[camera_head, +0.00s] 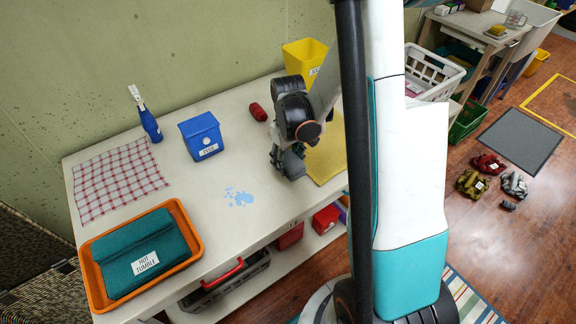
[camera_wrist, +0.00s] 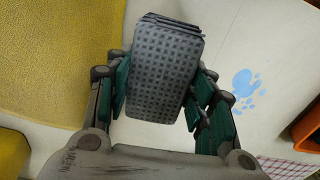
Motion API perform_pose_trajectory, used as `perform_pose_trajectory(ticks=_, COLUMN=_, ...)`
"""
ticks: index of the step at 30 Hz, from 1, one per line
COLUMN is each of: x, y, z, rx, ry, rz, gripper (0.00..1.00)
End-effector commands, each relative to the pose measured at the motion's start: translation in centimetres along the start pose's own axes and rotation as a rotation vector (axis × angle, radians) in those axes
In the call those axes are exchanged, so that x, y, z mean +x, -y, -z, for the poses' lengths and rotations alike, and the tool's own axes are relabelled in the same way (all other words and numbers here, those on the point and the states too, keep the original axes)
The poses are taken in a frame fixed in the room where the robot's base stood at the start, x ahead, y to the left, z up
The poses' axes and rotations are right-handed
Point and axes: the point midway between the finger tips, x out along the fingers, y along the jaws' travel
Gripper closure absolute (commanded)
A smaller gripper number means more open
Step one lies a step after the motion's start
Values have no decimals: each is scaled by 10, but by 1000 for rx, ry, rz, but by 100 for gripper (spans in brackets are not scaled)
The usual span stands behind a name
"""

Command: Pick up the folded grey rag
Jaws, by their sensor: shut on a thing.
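The folded grey rag (camera_wrist: 162,68) is a thick block with a dark dotted pattern, its folded layers showing at the far end in the wrist view. My gripper (camera_wrist: 163,98) is shut on it, with one green-padded finger against each long side. In the head view the rag (camera_head: 294,165) shows as a small grey shape below my gripper (camera_head: 283,156), over the white table beside the yellow cloth. My gripper partly hides it there. I cannot tell whether it touches the table.
The white table (camera_head: 215,243) also bears a blue lidded box (camera_head: 201,137), a blue spray bottle (camera_head: 149,124), a red rolled item (camera_head: 258,112), a yellow bin (camera_head: 303,62), a yellow cloth (camera_head: 328,152), a checked cloth (camera_head: 117,180) and an orange tray (camera_head: 184,219).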

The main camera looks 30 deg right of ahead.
Motion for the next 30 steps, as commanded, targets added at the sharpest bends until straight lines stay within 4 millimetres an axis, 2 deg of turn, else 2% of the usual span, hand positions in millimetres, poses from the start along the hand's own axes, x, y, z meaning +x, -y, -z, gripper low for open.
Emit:
perform_pose_trajectory(ticks=1, x=-19, y=0, z=-1, rx=0, ry=0, rz=0, gripper=73)
perform_pose_trajectory(ticks=6, x=-68, y=0, z=-1, rx=0, ry=0, rz=0, gripper=73)
perform_pose_trajectory(ticks=12, x=-114, y=0, z=0, rx=0, ry=0, rz=0, gripper=73)
perform_pose_trajectory(ticks=15, x=-129, y=0, z=0, rx=0, ry=0, rz=0, gripper=73)
perform_pose_trajectory(ticks=21, x=-145, y=0, z=0, rx=0, ry=0, rz=0, gripper=73)
perform_pose_trajectory(ticks=30, x=-147, y=0, z=0, rx=0, ry=0, rz=0, gripper=73)
